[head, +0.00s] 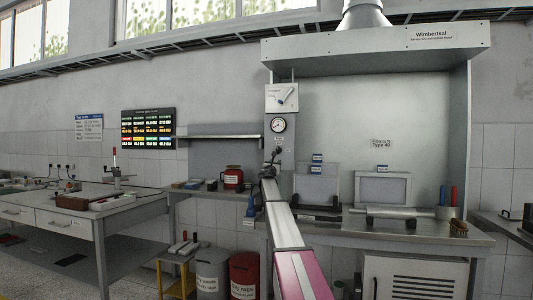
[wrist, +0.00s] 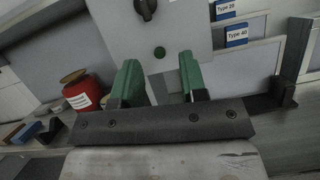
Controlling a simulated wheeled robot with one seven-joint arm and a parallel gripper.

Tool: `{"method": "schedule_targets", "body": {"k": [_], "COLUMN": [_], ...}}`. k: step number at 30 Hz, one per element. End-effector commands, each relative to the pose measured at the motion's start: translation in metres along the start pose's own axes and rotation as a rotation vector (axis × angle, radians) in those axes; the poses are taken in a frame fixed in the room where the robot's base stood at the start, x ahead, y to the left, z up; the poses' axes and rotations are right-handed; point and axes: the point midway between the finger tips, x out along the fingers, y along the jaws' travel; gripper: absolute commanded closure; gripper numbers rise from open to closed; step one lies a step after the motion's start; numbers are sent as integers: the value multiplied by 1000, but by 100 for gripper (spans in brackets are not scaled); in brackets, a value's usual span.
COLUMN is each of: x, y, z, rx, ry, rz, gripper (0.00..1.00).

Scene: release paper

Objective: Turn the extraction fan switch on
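A white box with a grey angled handle (head: 285,97), which looks like a switch, is on the left post of the fume hood (head: 360,48). A round dial gauge (head: 278,125) is below it. I cannot tell which control works the extraction fan. My gripper (wrist: 160,70) is open and empty, its green fingers apart below the button. In the head view my arm reaches up to the post's lower part, and the fingers are hard to make out.
A red container (wrist: 84,92) stands left of my gripper. Plates labelled Type 20 and Type 40 (wrist: 236,36) stand to the right. The hood bench (head: 470,238) holds a grey cylinder (head: 398,212) and framed panels. A worktable (head: 80,207) is at the left.

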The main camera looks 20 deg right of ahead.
Motion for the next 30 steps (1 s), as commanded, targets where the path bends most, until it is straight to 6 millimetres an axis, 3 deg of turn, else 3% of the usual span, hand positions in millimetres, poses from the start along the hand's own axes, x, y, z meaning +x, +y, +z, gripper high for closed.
{"method": "schedule_targets", "body": {"k": [1, 5, 11, 24, 30], "x": [14, 23, 36, 108, 127], "y": [3, 6, 7, 10, 9], "z": [10, 20, 20, 22, 23], "rx": [-43, -101, -103, -99, -99], "ry": [-16, -33, -34, -34, -33], "rz": [12, 29, 29, 28, 28], "gripper": [61, 61, 61, 61, 61]}}
